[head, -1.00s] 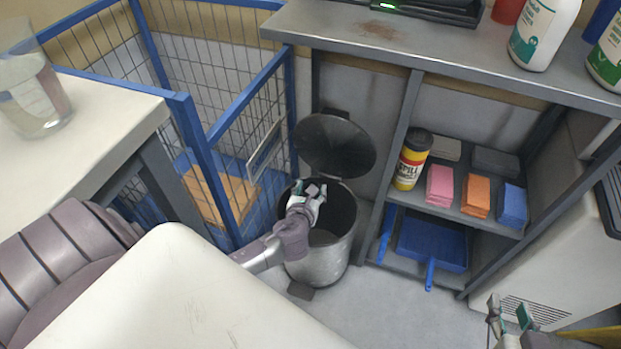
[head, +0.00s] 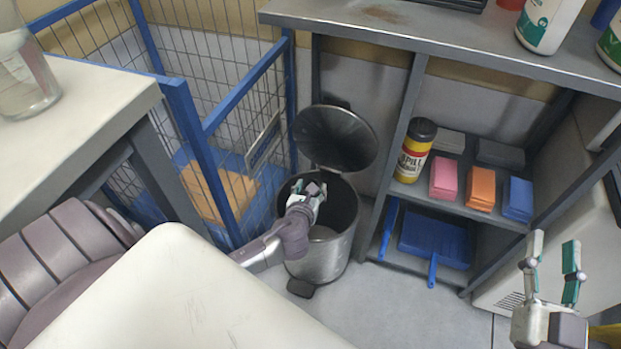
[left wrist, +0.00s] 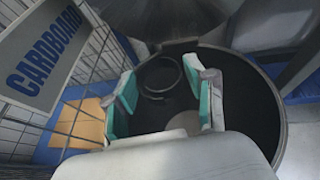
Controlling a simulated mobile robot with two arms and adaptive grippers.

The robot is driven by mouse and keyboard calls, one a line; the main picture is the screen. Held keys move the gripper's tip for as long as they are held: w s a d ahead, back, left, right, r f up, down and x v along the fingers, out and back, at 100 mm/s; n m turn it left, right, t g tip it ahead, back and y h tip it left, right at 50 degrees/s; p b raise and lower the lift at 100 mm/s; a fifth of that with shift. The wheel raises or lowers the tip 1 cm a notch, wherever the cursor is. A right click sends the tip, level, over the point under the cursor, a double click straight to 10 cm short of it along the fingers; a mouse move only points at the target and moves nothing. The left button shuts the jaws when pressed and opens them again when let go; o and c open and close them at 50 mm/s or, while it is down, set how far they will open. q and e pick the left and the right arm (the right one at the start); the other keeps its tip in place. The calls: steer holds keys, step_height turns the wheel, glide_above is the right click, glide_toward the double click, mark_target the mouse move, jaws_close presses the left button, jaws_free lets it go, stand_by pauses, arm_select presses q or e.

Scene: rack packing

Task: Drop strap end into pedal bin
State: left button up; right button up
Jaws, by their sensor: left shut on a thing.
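The pedal bin (head: 330,258) is a round metal bin on the floor with its dark lid (head: 336,138) raised. My left gripper (head: 313,188) is over the bin's open mouth, pointing into it. It is shut on the strap end, a small dark curled piece (left wrist: 179,72) between the fingers in the left wrist view. The bin's dark inside and rim (left wrist: 268,110) surround the fingers there. In the head view the strap end is small and mostly hidden by the fingers. My right gripper (head: 552,250) is open and empty at the lower right.
A blue wire cage (head: 187,110) with a cardboard sign (left wrist: 42,55) stands left of the bin. A grey shelf unit (head: 398,150) with cloths, a spill canister (head: 413,152) and a blue dustpan (head: 433,240) stands to the right. A pale table (head: 75,120) is at the left.

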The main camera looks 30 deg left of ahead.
arm_select(q)
steer(key=o, duration=0.8)
steer(key=shift+o, duration=0.2)
steer(key=v, duration=1.2)
